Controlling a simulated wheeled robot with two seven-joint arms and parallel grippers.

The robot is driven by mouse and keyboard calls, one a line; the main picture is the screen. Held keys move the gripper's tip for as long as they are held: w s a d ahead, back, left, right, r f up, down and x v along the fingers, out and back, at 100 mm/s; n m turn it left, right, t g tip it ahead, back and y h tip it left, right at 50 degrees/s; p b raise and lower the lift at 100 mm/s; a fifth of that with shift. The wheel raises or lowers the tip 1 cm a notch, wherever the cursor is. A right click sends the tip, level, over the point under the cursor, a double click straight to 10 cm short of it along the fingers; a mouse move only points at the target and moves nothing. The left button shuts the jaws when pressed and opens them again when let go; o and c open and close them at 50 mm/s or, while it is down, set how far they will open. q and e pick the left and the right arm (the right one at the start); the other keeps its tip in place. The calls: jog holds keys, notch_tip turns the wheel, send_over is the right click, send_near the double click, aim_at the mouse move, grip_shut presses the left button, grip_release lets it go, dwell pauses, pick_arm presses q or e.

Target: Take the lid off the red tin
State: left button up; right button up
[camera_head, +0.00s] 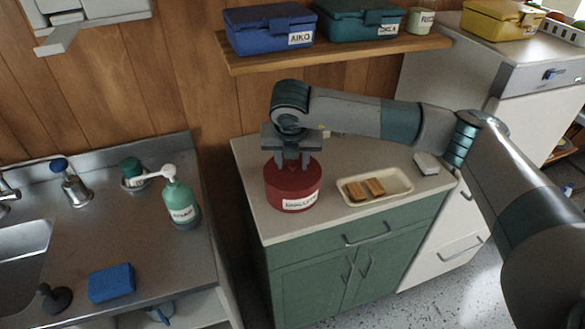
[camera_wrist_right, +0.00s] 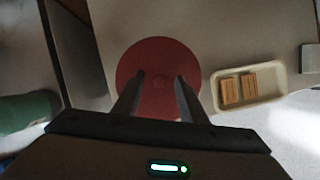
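The red tin (camera_head: 292,190) stands upright on the counter, with a white label on its front. My right gripper (camera_head: 292,166) points straight down over the lid. The fingers hide part of the lid in the head view, so I cannot tell the exact height of the tips. My left gripper is not in view.
A cream tray (camera_head: 393,194) with brown biscuits (camera_head: 365,189) lies right of the tin, near a small white box (camera_head: 427,164). A shelf (camera_head: 330,53) with blue (camera_head: 268,33) and teal boxes (camera_head: 362,20) hangs behind. A pump bottle (camera_head: 179,203) stands on the sink unit at left.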

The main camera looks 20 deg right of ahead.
aim_at(292, 166)
jog(key=shift+c, duration=0.5)
grip_shut()
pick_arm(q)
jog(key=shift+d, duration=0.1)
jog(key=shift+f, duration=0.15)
pick_arm(e)
jog(key=shift+r, duration=0.1)
